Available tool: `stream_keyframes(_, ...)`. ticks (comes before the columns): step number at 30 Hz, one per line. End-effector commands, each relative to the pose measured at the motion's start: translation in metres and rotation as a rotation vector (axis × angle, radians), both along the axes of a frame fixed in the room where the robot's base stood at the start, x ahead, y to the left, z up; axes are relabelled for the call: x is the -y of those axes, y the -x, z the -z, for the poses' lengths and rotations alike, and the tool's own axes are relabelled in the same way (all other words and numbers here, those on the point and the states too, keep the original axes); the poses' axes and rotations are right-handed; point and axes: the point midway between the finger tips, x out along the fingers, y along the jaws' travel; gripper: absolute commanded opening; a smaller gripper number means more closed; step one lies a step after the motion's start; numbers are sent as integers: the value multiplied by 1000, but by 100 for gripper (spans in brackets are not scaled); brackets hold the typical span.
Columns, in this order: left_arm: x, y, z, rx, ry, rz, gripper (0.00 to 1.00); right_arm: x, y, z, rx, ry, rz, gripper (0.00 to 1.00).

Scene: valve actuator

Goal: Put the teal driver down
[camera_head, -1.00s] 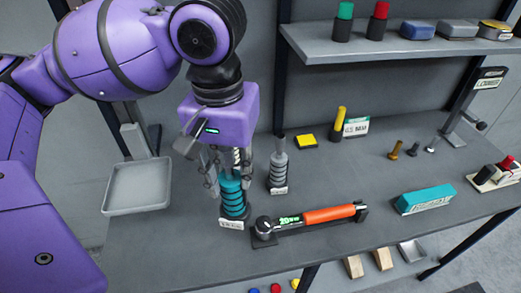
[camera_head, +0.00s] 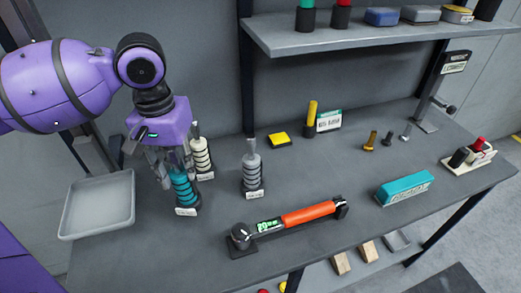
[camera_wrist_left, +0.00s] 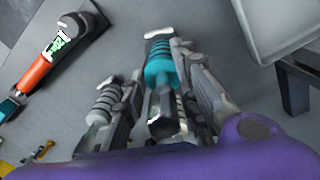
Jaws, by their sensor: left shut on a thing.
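The teal driver (camera_head: 182,188) stands upright on the left part of the bench, with a dark foot and a white label at its lower end. My left gripper (camera_head: 171,172) comes down from above and is shut on its upper part. In the left wrist view the teal driver (camera_wrist_left: 160,66) lies between the fingers, its dark shank end pointing toward the camera. Its foot appears to touch the bench, but I cannot tell whether it bears its weight. A white driver (camera_head: 202,158) stands close behind it, and a grey driver (camera_head: 251,173) stands to its right. My right gripper is not in view.
A grey tray (camera_head: 72,228) is at the left end. An orange-handled torque wrench (camera_head: 306,215) lies at the front. A yellow block (camera_head: 278,139), several bolts, a teal box (camera_head: 404,188) and a shelf (camera_head: 380,38) are farther right. The middle of the bench is clear.

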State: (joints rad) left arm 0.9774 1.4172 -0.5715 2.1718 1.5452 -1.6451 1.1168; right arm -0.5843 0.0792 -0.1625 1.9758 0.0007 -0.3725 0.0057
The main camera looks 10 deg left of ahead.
Motion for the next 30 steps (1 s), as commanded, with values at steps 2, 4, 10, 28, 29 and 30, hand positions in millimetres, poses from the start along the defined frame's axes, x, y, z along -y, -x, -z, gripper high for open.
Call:
stream_keyframes(2, -5, -3, 7, -2, -2, -4, 0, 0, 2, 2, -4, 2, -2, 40)
stream_keyframes(4, -5, -2, 18, -5, -1, -1, 0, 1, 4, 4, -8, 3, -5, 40)
stream_keyframes(10, -4, -3, 37, 1, -1, 0, 0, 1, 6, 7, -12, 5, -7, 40)
stream_keyframes(28, -4, -3, 39, 0, -1, 0, 46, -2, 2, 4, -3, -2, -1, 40)
stream_keyframes(29, -4, -3, 39, 0, -1, 0, 46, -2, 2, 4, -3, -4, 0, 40)
stream_keyframes(30, -4, -3, 39, 0, -1, 0, 46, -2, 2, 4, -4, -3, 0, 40)
